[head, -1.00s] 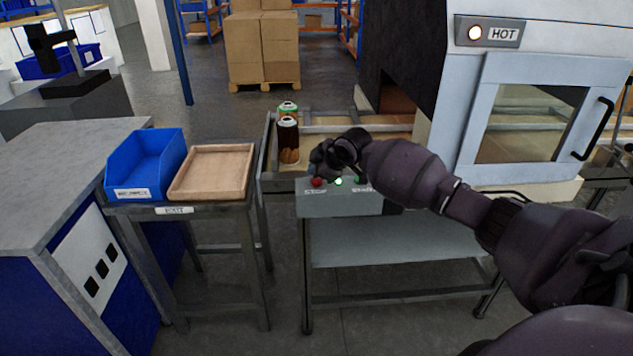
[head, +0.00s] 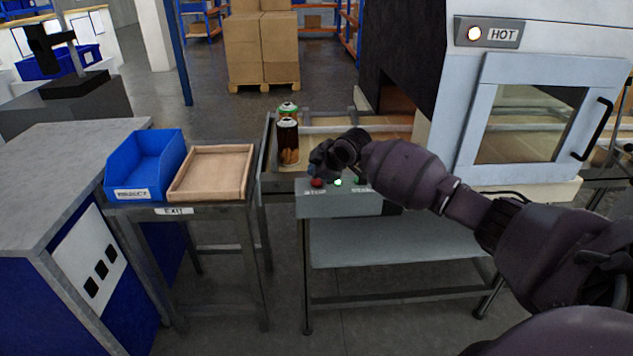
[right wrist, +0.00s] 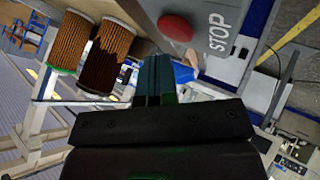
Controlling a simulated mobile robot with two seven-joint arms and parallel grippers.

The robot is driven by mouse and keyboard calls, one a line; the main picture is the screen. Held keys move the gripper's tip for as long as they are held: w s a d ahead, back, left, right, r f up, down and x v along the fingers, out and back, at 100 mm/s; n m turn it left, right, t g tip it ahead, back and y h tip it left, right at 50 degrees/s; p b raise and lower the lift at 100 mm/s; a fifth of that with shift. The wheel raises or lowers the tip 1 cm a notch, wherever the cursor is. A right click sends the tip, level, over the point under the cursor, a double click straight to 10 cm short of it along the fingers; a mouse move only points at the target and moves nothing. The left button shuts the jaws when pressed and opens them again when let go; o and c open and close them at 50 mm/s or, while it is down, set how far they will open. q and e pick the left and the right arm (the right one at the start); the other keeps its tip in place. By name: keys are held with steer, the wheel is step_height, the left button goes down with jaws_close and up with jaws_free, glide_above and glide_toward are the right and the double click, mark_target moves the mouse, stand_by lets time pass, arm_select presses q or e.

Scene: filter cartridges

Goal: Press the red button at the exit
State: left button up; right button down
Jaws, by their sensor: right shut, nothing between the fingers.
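The red button (head: 317,183) is on the front control box (head: 340,204) at the exit end of the conveyor, by the STOP lettering. It also shows in the right wrist view (right wrist: 175,27), close beyond my fingers and to their right. My right gripper (head: 320,164) is just above and behind the button in the head view. Its fingers (right wrist: 153,72) are shut and empty, and appear apart from the button. A lit green button (head: 338,182) sits right of the red one. My left gripper is in no view.
Two filter cartridges (head: 287,142) stand on the conveyor just left of my right gripper. A wooden tray (head: 209,198) and a blue bin (head: 112,182) rest on the exit table to the left. The oven with the HOT sign (head: 503,34) stands at right.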

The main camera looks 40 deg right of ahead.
mark_target(316, 182)
steer(key=shift+f, duration=0.1)
stand_by(0.7)
steer(key=shift+f, duration=0.3)
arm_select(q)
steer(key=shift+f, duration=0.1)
arm_select(e)
steer(key=shift+f, duration=0.5)
stand_by(0.9)
steer(key=shift+r, duration=0.1)
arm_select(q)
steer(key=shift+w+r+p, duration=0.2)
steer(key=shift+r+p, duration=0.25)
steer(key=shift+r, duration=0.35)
arm_select(e)
steer(key=shift+r, duration=0.8)
steer(key=shift+r+p, duration=1.55)
steer(key=shift+r, duration=1)
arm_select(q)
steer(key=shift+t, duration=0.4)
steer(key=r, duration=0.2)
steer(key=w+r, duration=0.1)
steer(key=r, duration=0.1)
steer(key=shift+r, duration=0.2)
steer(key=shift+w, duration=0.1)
arm_select(e)
steer(key=shift+f, duration=0.1)
